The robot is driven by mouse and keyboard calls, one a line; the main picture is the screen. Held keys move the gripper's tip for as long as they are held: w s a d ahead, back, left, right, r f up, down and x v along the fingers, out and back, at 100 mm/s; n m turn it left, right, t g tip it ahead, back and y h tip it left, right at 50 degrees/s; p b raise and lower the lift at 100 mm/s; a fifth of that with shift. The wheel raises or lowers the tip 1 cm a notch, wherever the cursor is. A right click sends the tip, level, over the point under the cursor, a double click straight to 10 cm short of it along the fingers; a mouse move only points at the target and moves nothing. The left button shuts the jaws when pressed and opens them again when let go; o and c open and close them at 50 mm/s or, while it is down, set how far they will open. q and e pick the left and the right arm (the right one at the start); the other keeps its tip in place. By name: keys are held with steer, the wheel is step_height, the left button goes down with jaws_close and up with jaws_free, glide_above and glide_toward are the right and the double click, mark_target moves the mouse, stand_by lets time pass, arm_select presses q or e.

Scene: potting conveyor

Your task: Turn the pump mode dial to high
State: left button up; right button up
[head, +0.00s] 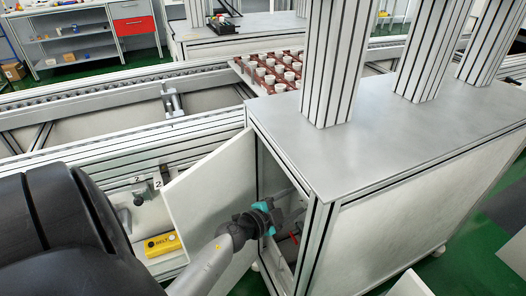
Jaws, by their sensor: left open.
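My left gripper (298,211) reaches through the open front of a grey metal cabinet (385,140). It is open, and I see nothing between its jaws. The cabinet door (212,195) stands swung open to the left of my arm. The pump mode dial cannot be made out; much of the cabinet's inside is dark or hidden by the gripper and frame. A small red part (294,239) shows inside, just below the gripper. My right gripper is not in view.
A yellow box marked HELT (162,244) sits left of the door, by a panel with small numbered tags (139,191). Behind runs a conveyor (110,105) with a tray of white pots (275,72). Thick posts (335,60) rise from the cabinet top.

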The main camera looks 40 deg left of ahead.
arm_select(q)
steer(key=s+d+f+n+g+y+p, duration=0.1)
steer(key=s+d+f+n+g+p, duration=0.1)
steer(key=s+f, duration=0.6)
steer(key=s+d+f+n+g+p, duration=0.2)
steer(key=s+f+n+g+p, duration=0.2)
steer(key=s+f, duration=0.4)
steer(key=shift+s+d+f+n+g+y, duration=0.2)
steer(key=shift+d+f+n+g+y, duration=0.3)
steer(key=shift+f, duration=0.85)
steer(key=shift+a, duration=0.15)
